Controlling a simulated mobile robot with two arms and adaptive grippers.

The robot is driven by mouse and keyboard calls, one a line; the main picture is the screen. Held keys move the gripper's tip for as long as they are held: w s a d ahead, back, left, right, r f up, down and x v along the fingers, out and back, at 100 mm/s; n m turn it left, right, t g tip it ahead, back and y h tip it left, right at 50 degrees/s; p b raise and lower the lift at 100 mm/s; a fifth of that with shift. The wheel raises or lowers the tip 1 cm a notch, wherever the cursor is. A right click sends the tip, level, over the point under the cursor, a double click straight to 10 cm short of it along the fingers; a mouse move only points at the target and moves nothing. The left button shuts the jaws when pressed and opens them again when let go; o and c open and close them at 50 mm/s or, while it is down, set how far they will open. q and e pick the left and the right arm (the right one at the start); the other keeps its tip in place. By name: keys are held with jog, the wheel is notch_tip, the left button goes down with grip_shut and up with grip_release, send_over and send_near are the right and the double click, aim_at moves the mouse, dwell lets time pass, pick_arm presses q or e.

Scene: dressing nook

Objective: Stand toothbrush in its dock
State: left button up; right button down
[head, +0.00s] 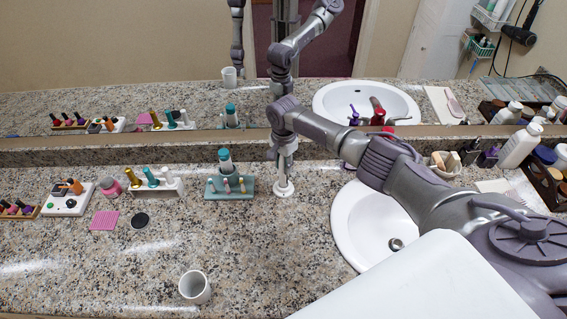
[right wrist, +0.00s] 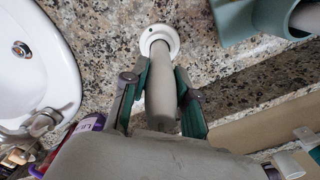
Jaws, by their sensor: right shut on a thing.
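The toothbrush (head: 284,171) is a pale, thick handle held upright by my right gripper (head: 285,153). The right wrist view shows the handle (right wrist: 160,88) between the gripper's green-padded fingers (right wrist: 162,76). The dock (head: 284,190) is a small round white base on the counter, directly below the toothbrush. In the right wrist view the dock (right wrist: 146,38) is a white ring, and the handle's lower end lies over its middle. I cannot tell whether that end is fully seated. The brush's upper part is hidden by the gripper. My left gripper is not in view.
A teal stand (head: 214,194) with bottles is close left of the dock. The sink (head: 350,237) is to the right. A white cup (head: 195,287) stands at the front. The mirror (head: 130,80) rises behind. Front-centre counter is clear.

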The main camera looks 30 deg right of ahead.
jog(key=shift+f+b, duration=0.35)
jog(key=shift+f, duration=0.35)
jog(key=c, duration=0.8)
grip_release()
notch_tip(320, 180, up, 12)
jog(key=shift+r, duration=0.1)
jog(key=shift+s, duration=0.1)
